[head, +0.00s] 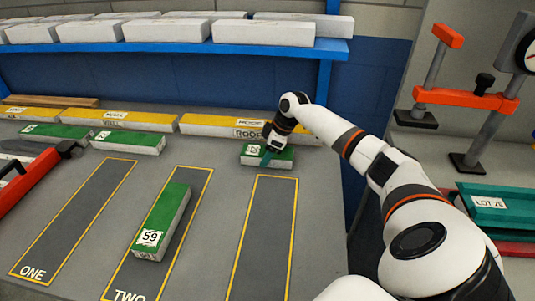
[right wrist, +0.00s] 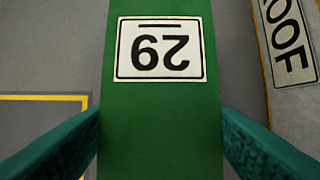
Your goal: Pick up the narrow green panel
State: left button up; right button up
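A short green panel (head: 280,158) with a white number label lies on the bench in front of the yellow panel marked ROOF. My right gripper (head: 265,157) is down at this panel. In the right wrist view the green panel (right wrist: 160,125) fills the middle, its number upside down. Teal fingers (right wrist: 160,140) stand one on each side, right at its edges. I cannot tell whether they press on it. Another green panel (head: 166,215), labelled 59, lies on the strip marked TWO. Two more green panels (head: 128,143) (head: 58,132) lie at the left. My left gripper is not in view.
Long yellow panels (head: 205,124) line the back of the bench, close behind the green panel. White blocks sit on a blue shelf (head: 180,52) above. A red tool (head: 28,182) lies at left. Strips ONE (head: 75,215) and the right-hand one (head: 262,240) are bare.

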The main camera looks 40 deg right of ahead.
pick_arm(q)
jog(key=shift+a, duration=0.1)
pick_arm(e)
jog(key=c, duration=0.3)
jog(key=shift+r, duration=0.1)
